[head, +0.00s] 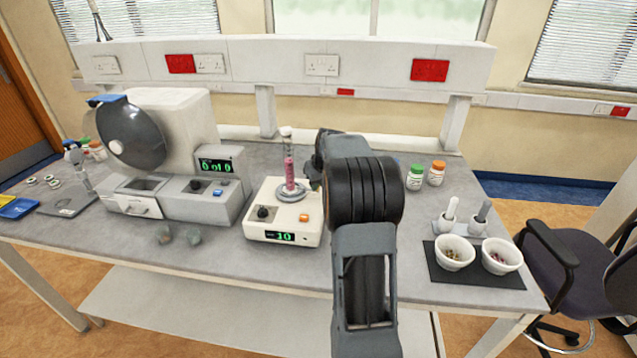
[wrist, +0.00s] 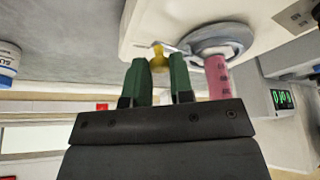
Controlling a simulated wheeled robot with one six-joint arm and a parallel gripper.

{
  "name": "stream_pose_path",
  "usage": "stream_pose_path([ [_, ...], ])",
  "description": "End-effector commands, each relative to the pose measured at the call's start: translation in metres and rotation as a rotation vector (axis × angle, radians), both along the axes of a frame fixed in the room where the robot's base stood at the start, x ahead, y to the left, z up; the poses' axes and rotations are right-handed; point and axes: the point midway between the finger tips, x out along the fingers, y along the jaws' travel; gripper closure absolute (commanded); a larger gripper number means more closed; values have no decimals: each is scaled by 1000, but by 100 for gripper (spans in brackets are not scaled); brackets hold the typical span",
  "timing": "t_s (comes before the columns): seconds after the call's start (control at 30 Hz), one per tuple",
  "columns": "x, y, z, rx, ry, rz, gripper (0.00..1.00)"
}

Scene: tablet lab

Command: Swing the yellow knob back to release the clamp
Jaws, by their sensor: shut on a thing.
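The yellow knob (wrist: 158,57) sits on a short lever at the edge of the grey round clamp base (wrist: 217,42). My gripper (wrist: 159,68) has its green fingers either side of the knob and is shut on it. A pink-filled cylinder (wrist: 217,77) stands in the clamp base, close beside the right finger in the wrist view. In the head view the pink cylinder (head: 289,172) is upright on the cream machine (head: 284,231), whose display reads 10. There my arm hides the knob and most of my gripper.
A grey machine (head: 207,205) with a dark drum (head: 137,135) stands left of the cream one. Capped bottles (head: 415,178) stand behind my arm. Two white bowls (head: 455,253) sit on a black mat (head: 433,276) at the right.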

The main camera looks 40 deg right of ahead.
Motion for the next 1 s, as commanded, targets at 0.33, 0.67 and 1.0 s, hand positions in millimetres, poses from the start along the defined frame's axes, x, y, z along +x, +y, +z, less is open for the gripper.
stream_pose_path([
  [0.33, -4, 14, 0, -2, -3, -269, 100],
  [0.67, -6, 29, -1, -3, -2, -579, 100],
  [1.0, -3, 41, -1, -2, -3, -857, 100],
])
